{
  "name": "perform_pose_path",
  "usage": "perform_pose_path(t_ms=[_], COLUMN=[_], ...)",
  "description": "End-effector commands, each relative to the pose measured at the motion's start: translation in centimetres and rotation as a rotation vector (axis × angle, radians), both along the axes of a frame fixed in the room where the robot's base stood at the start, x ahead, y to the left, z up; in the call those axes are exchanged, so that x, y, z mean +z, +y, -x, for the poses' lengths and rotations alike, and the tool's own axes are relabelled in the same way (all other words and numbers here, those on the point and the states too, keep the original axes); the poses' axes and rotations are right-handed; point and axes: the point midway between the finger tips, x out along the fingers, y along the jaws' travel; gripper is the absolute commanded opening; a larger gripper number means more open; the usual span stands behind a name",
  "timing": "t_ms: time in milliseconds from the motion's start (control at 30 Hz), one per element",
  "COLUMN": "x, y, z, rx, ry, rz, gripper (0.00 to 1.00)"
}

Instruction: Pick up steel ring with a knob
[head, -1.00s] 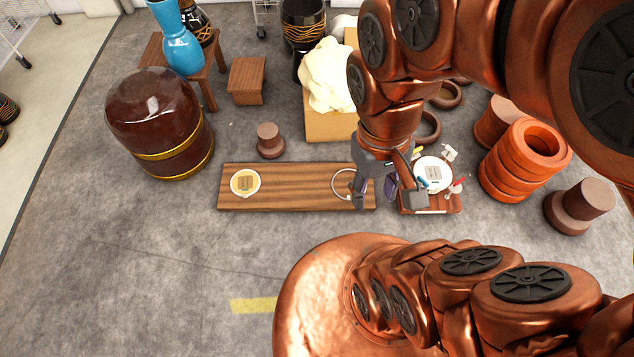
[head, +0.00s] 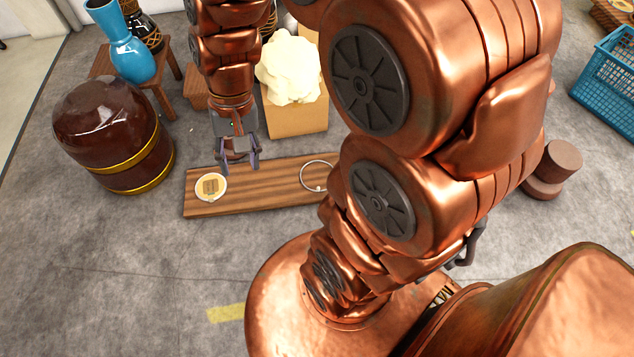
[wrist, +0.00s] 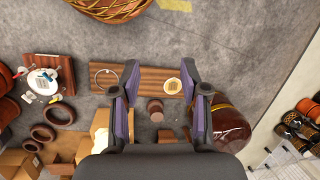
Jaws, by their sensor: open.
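A thin steel ring (head: 318,176) lies on the right part of a low wooden board (head: 262,192) on the floor. A small light spot on its lower edge may be the knob. The ring also shows in the wrist view (wrist: 106,70), at the left end of the board. My gripper (head: 239,165) is open and empty, above the back edge of the board, left of the ring and near a round plate. In the wrist view my two fingers (wrist: 154,78) stand wide apart, with bare board between their tips. My arm hides the board's right end in the head view.
The round yellow-and-white plate (head: 211,199) lies on the board's left part. A brown drum (head: 112,135) stands to the left. A box with a pale lumpy object (head: 290,68) stands behind the board. A blue crate (head: 608,85) is far right. Floor in front is clear.

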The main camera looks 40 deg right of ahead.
Motion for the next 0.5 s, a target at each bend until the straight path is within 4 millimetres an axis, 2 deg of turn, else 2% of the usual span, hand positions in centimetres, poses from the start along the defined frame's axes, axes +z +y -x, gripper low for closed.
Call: perform_pose_path(t_ms=[33, 267, 500], x=[-2.3, -8.5, -15.8], y=[-0.3, -2.2, -5.6], z=[-1.3, -7.3, -12.8], rx=[-0.046, -0.277, -0.531], ry=[0.008, 0.015, 0.029], rz=[-0.015, -0.080, -0.139], gripper=[0.45, 0.45, 0.45])
